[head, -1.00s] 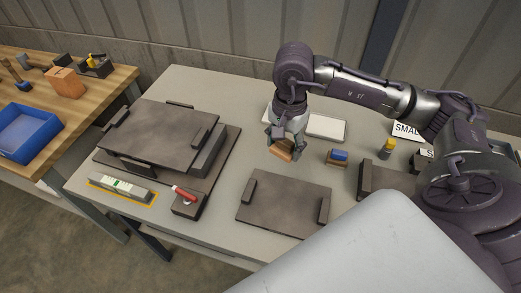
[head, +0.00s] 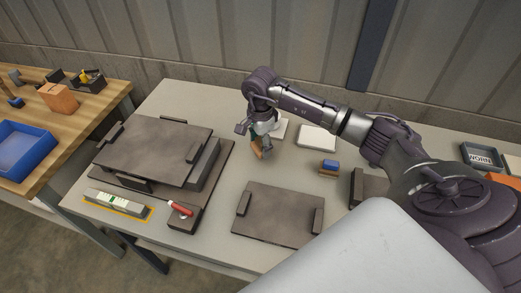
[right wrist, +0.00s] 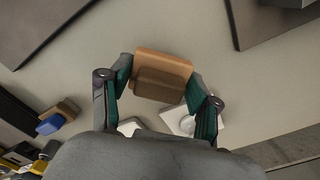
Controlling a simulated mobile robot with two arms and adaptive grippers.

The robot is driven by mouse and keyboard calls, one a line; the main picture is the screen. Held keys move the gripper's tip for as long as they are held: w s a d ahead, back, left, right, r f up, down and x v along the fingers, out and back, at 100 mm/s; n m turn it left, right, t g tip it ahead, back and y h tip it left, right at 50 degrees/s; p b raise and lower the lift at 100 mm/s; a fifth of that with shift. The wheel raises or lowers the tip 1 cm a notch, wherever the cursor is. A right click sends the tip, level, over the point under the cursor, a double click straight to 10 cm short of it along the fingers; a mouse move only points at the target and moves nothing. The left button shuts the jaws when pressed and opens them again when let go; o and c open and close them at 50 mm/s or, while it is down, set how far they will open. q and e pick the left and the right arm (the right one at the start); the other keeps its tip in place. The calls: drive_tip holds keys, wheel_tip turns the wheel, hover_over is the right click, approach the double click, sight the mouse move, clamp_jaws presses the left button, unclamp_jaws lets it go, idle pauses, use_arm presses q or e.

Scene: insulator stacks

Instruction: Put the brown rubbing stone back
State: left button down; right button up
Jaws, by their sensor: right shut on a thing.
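My right gripper (head: 263,143) is shut on the brown rubbing stone (head: 256,152) and holds it over the grey table, right of the dark plate stack. In the right wrist view, the stone (right wrist: 162,68) sits tilted between the two green-padded fingers (right wrist: 160,90). The fingers touch its ends. A white pad (head: 281,129) is partly hidden behind the gripper. Another white pad (head: 317,138) lies to its right. My left gripper is not in view.
A dark plate with raised blocks (head: 277,215) lies in front. The stacked dark plates (head: 155,150) stand left. A blue-topped brown block (head: 329,168) stands right of the gripper. A level (head: 115,203) and a red-handled tool (head: 180,208) are at front left.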

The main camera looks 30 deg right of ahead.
sight(260, 153)
wheel_tip(260, 153, down, 3)
drive_tip(key=shift+s+f+p, duration=0.1)
drive_tip(key=shift+p, duration=0.6)
drive_tip(key=shift+f, duration=0.3)
drive_tip(key=shift+f, duration=0.1)
drive_tip(key=shift+f+b, duration=0.15)
drive_tip(key=shift+b, duration=0.15)
drive_tip(key=o, duration=1.1)
